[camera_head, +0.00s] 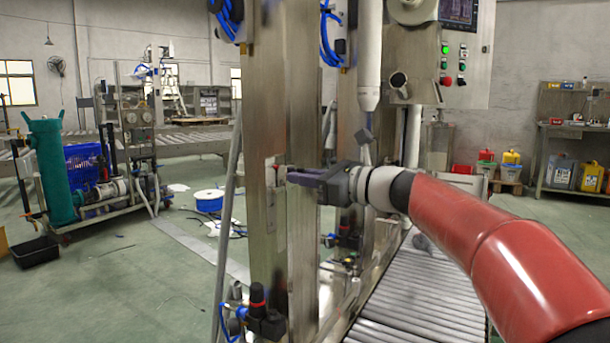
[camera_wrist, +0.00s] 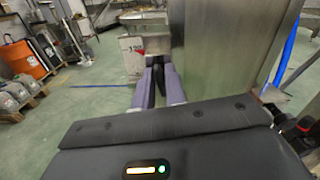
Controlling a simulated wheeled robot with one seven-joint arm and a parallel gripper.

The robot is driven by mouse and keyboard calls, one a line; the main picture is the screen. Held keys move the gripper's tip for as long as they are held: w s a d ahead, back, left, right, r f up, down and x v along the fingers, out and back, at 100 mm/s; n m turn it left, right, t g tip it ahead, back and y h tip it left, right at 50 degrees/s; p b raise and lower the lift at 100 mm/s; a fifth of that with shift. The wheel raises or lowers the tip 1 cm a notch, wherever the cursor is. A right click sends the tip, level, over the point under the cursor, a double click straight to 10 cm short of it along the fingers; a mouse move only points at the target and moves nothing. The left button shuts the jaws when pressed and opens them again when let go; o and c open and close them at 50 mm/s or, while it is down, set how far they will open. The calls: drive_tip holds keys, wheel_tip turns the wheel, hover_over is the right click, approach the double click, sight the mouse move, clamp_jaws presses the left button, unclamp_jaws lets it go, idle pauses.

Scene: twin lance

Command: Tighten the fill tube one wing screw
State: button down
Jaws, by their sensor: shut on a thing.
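My gripper (camera_head: 289,175) reaches left in the head view, its purple-grey fingers against a small bracket (camera_head: 270,172) on the tall steel post. The fingers are shut on a small part at the bracket, which I take to be the fill tube one wing screw; the fingertips mostly hide it. In the wrist view, my gripper (camera_wrist: 158,64) points at a steel bracket (camera_wrist: 153,44) beside a wide steel face. A pale plate (camera_wrist: 131,55) with a red mark sits left of the fingertips. The screw's turn angle cannot be seen.
The steel post (camera_head: 266,240) stands close to the fingers. A white vertical tube (camera_head: 369,60) hangs just behind my wrist. A roller conveyor (camera_head: 425,295) runs below my arm. A black and red fitting (camera_head: 259,312) with blue hose sits low on the post.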

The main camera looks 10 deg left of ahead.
drive_tip(key=shift+r+m+p, duration=0.2)
drive_tip(key=shift+m+p, duration=1.6)
drive_tip(key=shift+p, duration=0.55)
drive_tip(key=shift+a+f, duration=0.1)
drive_tip(key=shift+f, duration=0.1)
drive_tip(key=shift+r+m+p, duration=0.15)
drive_tip(key=shift+m+p, duration=0.25)
drive_tip(key=shift+p, duration=0.2)
